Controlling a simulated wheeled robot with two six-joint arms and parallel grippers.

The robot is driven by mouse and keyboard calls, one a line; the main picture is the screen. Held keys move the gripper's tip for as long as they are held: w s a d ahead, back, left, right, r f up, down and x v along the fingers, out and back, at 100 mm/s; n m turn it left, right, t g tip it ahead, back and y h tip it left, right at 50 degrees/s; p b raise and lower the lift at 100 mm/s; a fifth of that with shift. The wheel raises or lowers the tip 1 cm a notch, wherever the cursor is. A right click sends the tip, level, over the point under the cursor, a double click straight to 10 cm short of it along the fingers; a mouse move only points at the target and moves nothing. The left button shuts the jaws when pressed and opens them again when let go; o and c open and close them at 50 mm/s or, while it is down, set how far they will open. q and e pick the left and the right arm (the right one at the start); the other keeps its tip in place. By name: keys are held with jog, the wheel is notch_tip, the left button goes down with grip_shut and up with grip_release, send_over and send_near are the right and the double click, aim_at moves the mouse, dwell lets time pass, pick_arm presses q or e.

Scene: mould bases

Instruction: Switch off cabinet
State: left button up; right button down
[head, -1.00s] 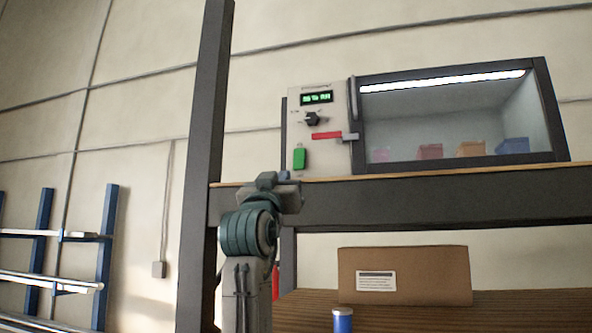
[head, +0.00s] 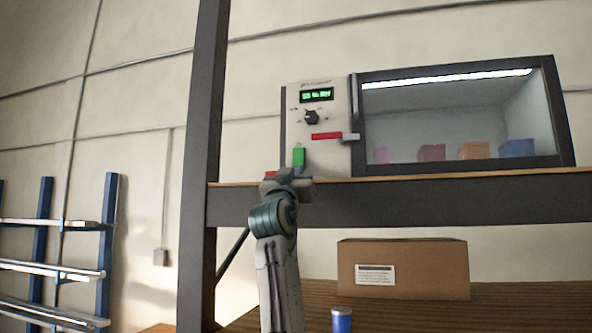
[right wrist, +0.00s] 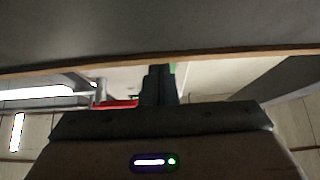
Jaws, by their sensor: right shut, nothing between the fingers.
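The cabinet (head: 343,88) stands on a raised shelf, with a glass window and a pale control panel at its left. The panel has a lit green display (head: 317,95), a dark knob (head: 311,117), a red bar (head: 326,135) and a green switch (head: 299,156). My right gripper (head: 284,173) is shut and empty, just below and left of the green switch, partly overlapping its lower end. In the right wrist view its closed fingers (right wrist: 158,86) point at the panel, with a green sliver (right wrist: 172,68) beside them; contact cannot be told. My left gripper is not in view.
The dark shelf beam (head: 400,202) runs just below the cabinet, and a dark post (head: 205,120) stands left of my right arm. A cardboard box (head: 420,268) and a blue cylinder (head: 342,320) are on the lower wooden surface. Several blocks sit behind the window.

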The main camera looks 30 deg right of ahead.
jog(key=shift+a, duration=0.1)
pick_arm(q)
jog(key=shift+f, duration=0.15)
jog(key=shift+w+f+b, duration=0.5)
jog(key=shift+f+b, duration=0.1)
jog(key=shift+b, duration=0.25)
pick_arm(e)
jog(key=shift+w+d+f+t+h, duration=0.25)
jog(key=shift+w+d+t+h, duration=0.15)
jog(key=shift+d+h, duration=0.1)
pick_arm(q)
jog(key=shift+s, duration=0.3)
